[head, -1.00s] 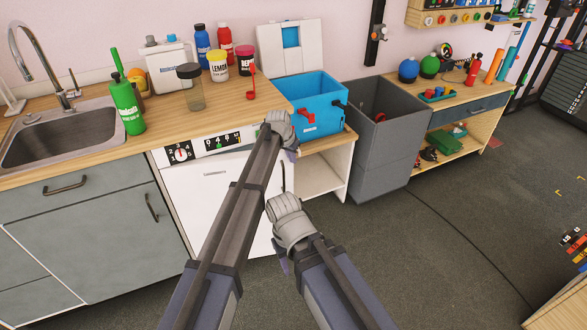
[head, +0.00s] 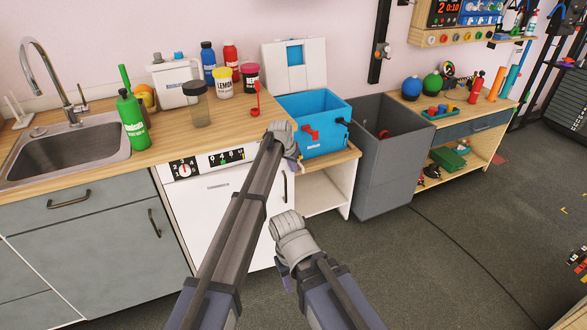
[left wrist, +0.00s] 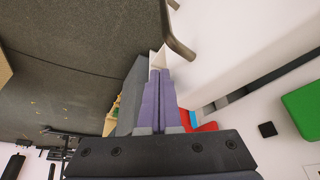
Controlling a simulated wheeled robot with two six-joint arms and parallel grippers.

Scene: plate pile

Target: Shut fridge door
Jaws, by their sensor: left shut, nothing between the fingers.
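A white under-counter appliance front (head: 222,215), which looks like the fridge door, stands below the wooden counter. It looks nearly flush with the cabinet, but my arm covers part of it, so I cannot tell if it is fully shut. My left gripper (head: 297,163) is at its upper right edge, shut and empty. In the left wrist view the shut purple fingers (left wrist: 160,88) point along the white door face (left wrist: 225,50), close to its grey bar handle (left wrist: 178,35). My right gripper (head: 283,277) hangs lower, in front of the door; its fingers are mostly hidden.
A dial panel (head: 207,162) sits above the door. Grey cabinets (head: 95,240) and a sink (head: 65,155) are left. A blue crate (head: 322,140) on a low shelf unit and a grey bin (head: 385,160) stand right.

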